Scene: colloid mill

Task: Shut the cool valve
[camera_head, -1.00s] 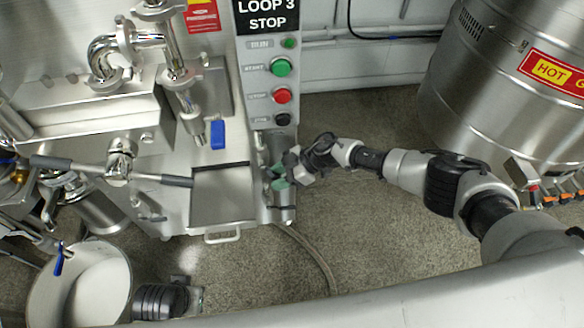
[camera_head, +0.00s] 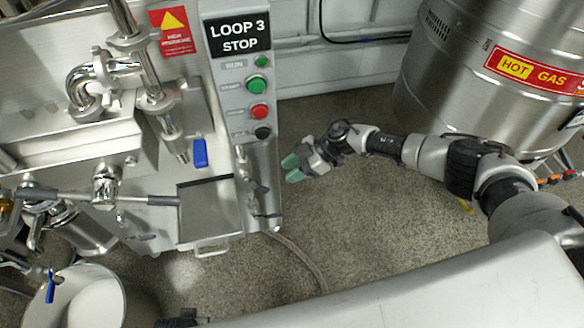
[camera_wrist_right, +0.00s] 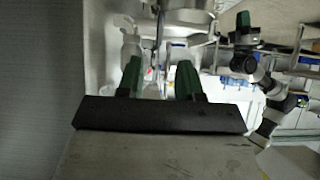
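Small metal valve fittings (camera_head: 243,165) sit on the machine's right side, below the button panel. No label shows which fitting is the cool valve. My right gripper (camera_head: 292,168) is just right of these fittings, apart from them, with its green fingers spread and nothing between them. In the right wrist view the fingers (camera_wrist_right: 158,80) also stand apart, with a metal pipe visible beyond the gap. My left gripper (camera_wrist_right: 243,30) seems to show small at the upper right of that view. Its finger opening is unclear.
The panel (camera_head: 237,40) reads LOOP 3 STOP. A white bucket (camera_head: 90,300) stands lower left. The HOT GAS tank (camera_head: 440,90) is upper right. Floor (camera_head: 340,230) between is clear.

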